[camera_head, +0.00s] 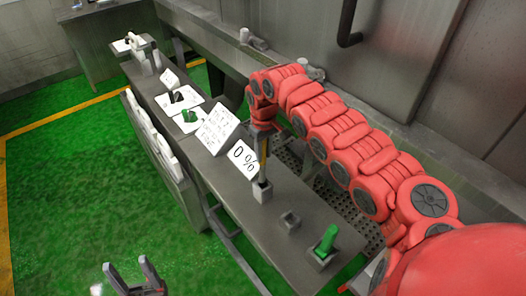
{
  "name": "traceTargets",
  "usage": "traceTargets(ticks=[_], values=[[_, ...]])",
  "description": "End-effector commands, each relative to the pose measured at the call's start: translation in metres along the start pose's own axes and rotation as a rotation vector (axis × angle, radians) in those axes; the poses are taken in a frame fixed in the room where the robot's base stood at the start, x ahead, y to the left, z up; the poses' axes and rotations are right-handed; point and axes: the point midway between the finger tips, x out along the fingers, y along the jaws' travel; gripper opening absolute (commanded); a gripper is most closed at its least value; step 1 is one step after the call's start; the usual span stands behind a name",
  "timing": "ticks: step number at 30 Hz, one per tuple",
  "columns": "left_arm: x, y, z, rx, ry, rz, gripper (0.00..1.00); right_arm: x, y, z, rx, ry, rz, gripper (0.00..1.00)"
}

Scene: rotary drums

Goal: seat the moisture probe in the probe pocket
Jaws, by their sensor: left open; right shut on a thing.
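My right gripper (263,149) reaches down over the bench and is shut on a slim, dark, upright thing with a yellowish part, which looks like the moisture probe (263,172). Its lower end is at a small grey block (262,193); I cannot tell whether it is inside or just above. A second grey block (290,222) with a dark opening stands nearer and looks empty; I cannot tell which block is the probe pocket. My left gripper (134,272) is open and empty at the bottom edge, over the green floor, apart from the bench.
A green-handled thing (328,237) stands in a third grey block near the bench's (240,206) near end. A "0 %" card (243,160) stands left of the held probe. Other cards (217,129) and small items stand farther along. A wall and ledge run behind.

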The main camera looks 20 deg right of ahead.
Motion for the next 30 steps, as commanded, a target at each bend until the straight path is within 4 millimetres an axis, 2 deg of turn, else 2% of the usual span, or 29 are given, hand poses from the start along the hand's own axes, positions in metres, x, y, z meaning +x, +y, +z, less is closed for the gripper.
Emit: traceTargets(ticks=[3,18,30], values=[[0.001,0.0,0.0,0.0,0.0,0.0,0.62,0.0,0.001,0.006,0.003,-0.001,0.0,0.0],[-0.026,0.001,0.004,0.0,0.0,0.0,0.62,0.052,0.001,0.005,0.003,0.0,0.001,0.0],[-0.028,0.001,0.005,0.0,0.0,0.0,0.62,0.057,0.001,0.005,0.003,0.001,0.001,0.0]])
